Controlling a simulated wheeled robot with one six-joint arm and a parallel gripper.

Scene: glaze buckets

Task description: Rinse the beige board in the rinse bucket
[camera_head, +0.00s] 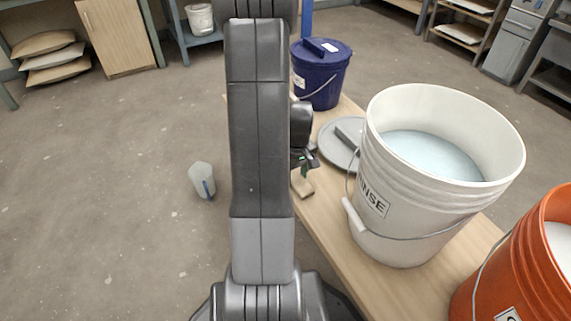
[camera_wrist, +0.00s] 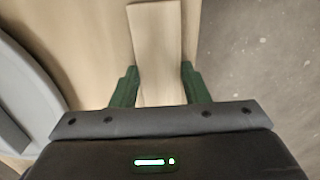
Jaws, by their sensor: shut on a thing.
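The beige board (camera_wrist: 156,48) lies lengthwise between the two green fingers of my gripper (camera_wrist: 158,84), which is shut on it. In the head view the board (camera_head: 302,186) shows as a small tan piece below my gripper (camera_head: 304,163), largely hidden by my arm. I cannot tell whether it touches the table. The rinse bucket (camera_head: 400,225) is white and stands upright to the right of my gripper. It is open, holds pale bluish liquid, and its label is partly visible. The board is outside the bucket.
A narrow wooden table (camera_head: 345,262) carries the buckets. A grey lid (camera_head: 333,148) lies beside the rinse bucket. A lidded blue bucket (camera_head: 320,88) stands behind, and an orange bucket (camera_head: 525,270) at the right front. A translucent container (camera_head: 201,176) stands on the floor at left.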

